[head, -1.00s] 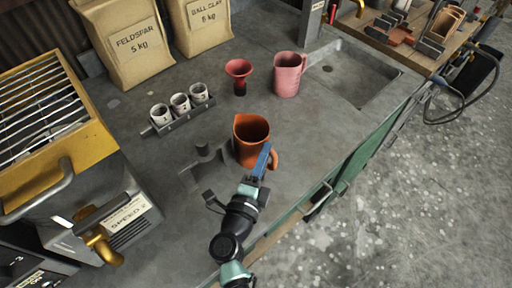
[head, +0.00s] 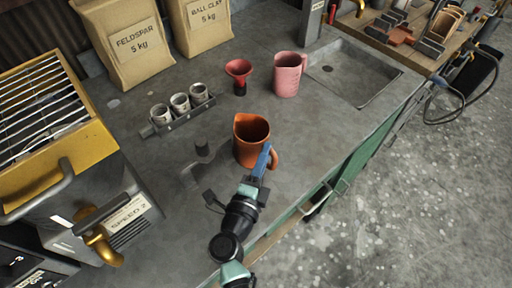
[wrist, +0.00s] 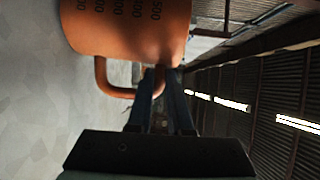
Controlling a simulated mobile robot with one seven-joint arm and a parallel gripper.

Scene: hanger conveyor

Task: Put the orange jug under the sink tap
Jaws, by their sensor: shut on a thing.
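The orange jug (head: 249,146) is upright at the middle of the grey counter in the head view, with its handle toward me. It also fills the top of the wrist view (wrist: 125,25), where printed numbers show on its side. My gripper (head: 264,160) is shut on the jug's handle; the wrist view shows the two fingers (wrist: 159,85) around it. I cannot tell whether the jug's base touches the counter. The sink (head: 355,75) is a recessed basin at the upper right. A grey post (head: 312,20) stands at its back left edge; the tap's spout is not clearly visible.
A pink jug (head: 287,75) stands just left of the sink, with a red funnel (head: 239,75) beside it. A yellow-topped machine (head: 70,150) fills the left. Counter right of the jug is clear.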

